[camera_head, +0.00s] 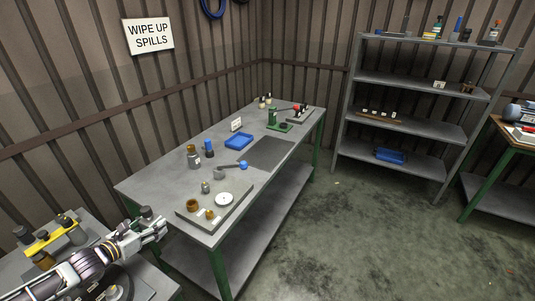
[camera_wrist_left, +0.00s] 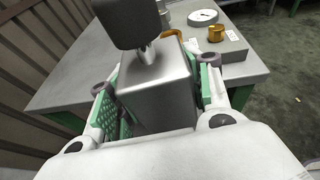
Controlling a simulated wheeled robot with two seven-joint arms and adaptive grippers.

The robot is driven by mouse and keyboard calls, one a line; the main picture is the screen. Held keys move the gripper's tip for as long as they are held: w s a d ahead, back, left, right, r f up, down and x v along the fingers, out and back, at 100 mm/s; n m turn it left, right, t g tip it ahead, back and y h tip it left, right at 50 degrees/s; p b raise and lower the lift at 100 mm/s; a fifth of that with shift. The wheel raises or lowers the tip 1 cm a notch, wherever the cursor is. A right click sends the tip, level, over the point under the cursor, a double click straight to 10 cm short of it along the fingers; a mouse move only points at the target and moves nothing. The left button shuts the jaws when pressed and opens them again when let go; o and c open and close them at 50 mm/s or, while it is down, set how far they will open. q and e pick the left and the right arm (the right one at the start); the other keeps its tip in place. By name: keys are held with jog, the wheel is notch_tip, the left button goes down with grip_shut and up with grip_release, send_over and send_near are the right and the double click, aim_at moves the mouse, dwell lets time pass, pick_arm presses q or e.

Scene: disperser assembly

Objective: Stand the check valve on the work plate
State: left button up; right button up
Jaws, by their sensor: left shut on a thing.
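My left gripper (camera_head: 155,228) is shut on a grey metal block with a thin neck and a dark round top, which I take to be the check valve (camera_wrist_left: 155,85). In the left wrist view it sits between the green finger pads, its dark top toward the top of the picture. In the head view its dark top (camera_head: 147,212) shows above the fingers, left of the main table's near end. A raised grey plate (camera_head: 236,206) on that table carries brass parts, a white dial and a small grey part. Which surface is the work plate I cannot tell for sure. My right gripper is out of view.
A dark flat rectangle (camera_head: 270,152) there is bare. A yellow holder (camera_head: 50,239) stands on the near-left bench.

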pick_arm(q)
jog(key=s+d+f+n+y, duration=0.1)
jog(key=s+d+n+y, duration=0.1)
jog(key=d, duration=0.7)
jog(key=s+d+f+n+t+y, duration=0.1)
jog(key=s+d+n+y, duration=0.1)
jog(key=d, duration=0.8)
jog(key=shift+s+y, duration=0.6)
jog(key=shift+s, duration=0.1)
jog(key=shift+w+d, duration=0.1)
jog(key=shift+d, duration=0.1)
